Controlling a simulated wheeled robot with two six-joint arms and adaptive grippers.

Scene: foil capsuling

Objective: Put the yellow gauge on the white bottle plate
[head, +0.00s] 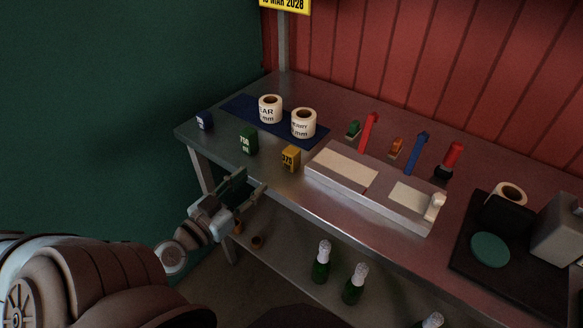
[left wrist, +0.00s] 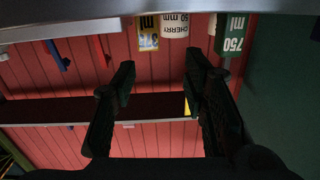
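The yellow gauge (head: 291,158), a small block with dark figures, stands near the front edge of the metal table. In the left wrist view, which is upside down, it shows at the top, marked 375 ml (left wrist: 148,40). A long pale fixture right of it carries a left white plate (head: 347,168) and a smaller right white plate (head: 411,197); I cannot tell which is the bottle plate. My left gripper (head: 248,188) is open and empty, in front of the table edge, left of and lower than the gauge. My right gripper is out of view.
A green gauge (head: 248,141) and a dark blue gauge (head: 204,120) stand left of the yellow one. Two label rolls (head: 270,109) stand on a blue mat (head: 240,106). Red and blue upright tools (head: 416,153) are behind the fixture. Bottles (head: 321,262) are below the table.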

